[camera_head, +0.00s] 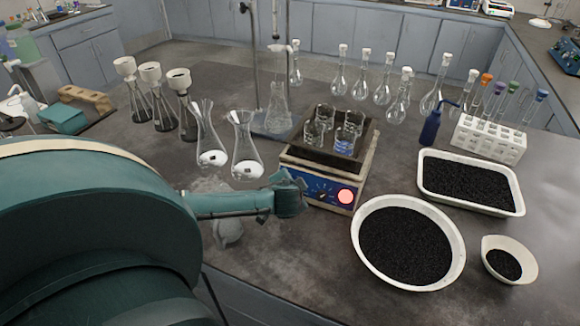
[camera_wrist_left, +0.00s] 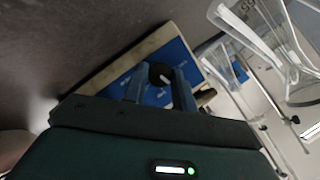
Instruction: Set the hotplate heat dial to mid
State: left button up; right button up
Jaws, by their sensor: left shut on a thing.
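The hotplate (camera_head: 362,172) stands mid-bench, with a blue front panel and a lit red round indicator (camera_head: 345,196) at the panel's right. My left gripper (camera_head: 300,187) is at the left part of this panel in the head view. In the left wrist view, its two fingers (camera_wrist_left: 160,88) are closed on either side of a black round dial (camera_wrist_left: 160,71) with a white mark. The blue panel (camera_wrist_left: 176,55) lies behind the dial. The gripper hides the dial in the head view, and I cannot read the dial's setting. My right gripper is not in view.
Several small beakers (camera_head: 314,132) stand in a dark tray on the hotplate. Two flasks (camera_head: 245,150) stand close to its left, near my left arm. A large white bowl of black grains (camera_head: 360,262) and a white tray (camera_head: 505,208) are to the right.

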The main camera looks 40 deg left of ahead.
pick_arm(q)
jog(key=m, duration=0.1)
jog(key=m+y, duration=0.1)
jog(key=m, duration=0.1)
jog(key=shift+d+f, duration=0.15)
jog(key=shift+d, duration=0.05)
jog(key=m+t+y, duration=0.1)
jog(key=m, duration=0.2)
jog(key=shift+f+m+y, duration=0.1)
jog(key=shift+m+y, duration=0.3)
jog(key=shift+m, duration=0.3)
jog(key=o, duration=1)
jog(key=v, duration=1.3)
jog(key=shift+s+f, duration=0.2)
jog(key=shift+s, duration=0.05)
